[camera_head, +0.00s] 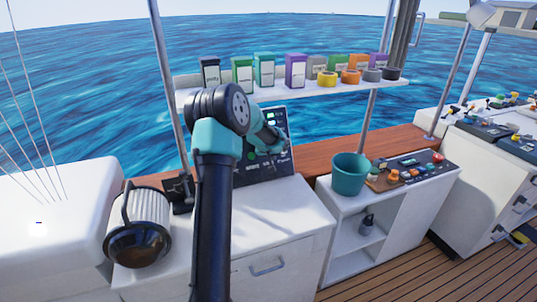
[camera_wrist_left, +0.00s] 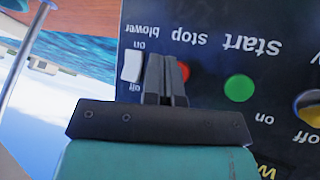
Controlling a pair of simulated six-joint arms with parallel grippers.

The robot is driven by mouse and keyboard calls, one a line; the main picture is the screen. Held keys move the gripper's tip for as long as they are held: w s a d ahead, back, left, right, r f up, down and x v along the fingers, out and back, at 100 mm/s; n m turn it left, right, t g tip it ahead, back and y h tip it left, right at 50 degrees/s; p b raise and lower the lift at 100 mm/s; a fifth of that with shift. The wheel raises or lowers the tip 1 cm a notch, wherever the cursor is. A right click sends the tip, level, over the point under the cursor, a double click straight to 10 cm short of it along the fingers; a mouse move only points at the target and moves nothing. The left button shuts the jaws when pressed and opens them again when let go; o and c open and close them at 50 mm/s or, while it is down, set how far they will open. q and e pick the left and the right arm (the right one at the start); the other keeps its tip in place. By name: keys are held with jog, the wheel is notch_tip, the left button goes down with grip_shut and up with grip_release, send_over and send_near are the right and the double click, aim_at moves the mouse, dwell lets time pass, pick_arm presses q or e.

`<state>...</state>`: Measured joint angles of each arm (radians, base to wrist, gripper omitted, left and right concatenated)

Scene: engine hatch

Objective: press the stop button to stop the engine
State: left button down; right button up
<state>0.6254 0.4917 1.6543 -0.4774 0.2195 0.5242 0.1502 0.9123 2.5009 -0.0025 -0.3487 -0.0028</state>
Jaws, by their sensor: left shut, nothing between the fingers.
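The dark control panel (camera_head: 280,166) stands upright on the white cabinet in the head view. In the left wrist view the panel (camera_wrist_left: 215,22) fills much of the picture, with its lettering upside down. The red stop button (camera_wrist_left: 184,71) shows just right of my left gripper (camera_wrist_left: 167,62), partly hidden by its fingers. The fingers are shut and empty, close in front of the panel; I cannot tell whether they touch it. In the head view my left gripper (camera_head: 272,139) is in front of the panel and hides part of it. My right gripper is not in view.
The green start button (camera_wrist_left: 239,88) is right of the stop button. The white blower switch (camera_wrist_left: 132,66) is close left of the fingers. A shelf (camera_head: 300,92) with boxes and tape rolls is above the panel. A teal bucket (camera_head: 349,176) stands on the right.

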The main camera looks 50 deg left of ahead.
pick_arm(q)
jog(key=shift+w+a+f, duration=0.2)
jog(key=shift+a+f, duration=0.1)
jog(key=shift+a, duration=0.3)
jog(key=shift+w+a+f, duration=0.15)
jog(key=shift+a+f, duration=0.1)
jog(key=shift+a, duration=0.3)
jog(key=shift+a, duration=0.1)
dwell(1.2)
jog(key=shift+w+a+f, duration=0.15)
jog(key=shift+a, duration=0.1)
jog(key=shift+w+a+f, duration=0.2)
jog(key=shift+a+f, duration=0.15)
jog(key=shift+a, duration=0.3)
dwell(1.3)
jog(key=shift+d+r, duration=0.1)
jog(key=shift+d, duration=0.05)
jog(key=shift+s+d+r, duration=0.2)
jog(key=shift+d, duration=0.25)
jog(key=shift+s+d+r, duration=0.15)
jog(key=shift+d+r, duration=0.05)
jog(key=shift+d, duration=0.25)
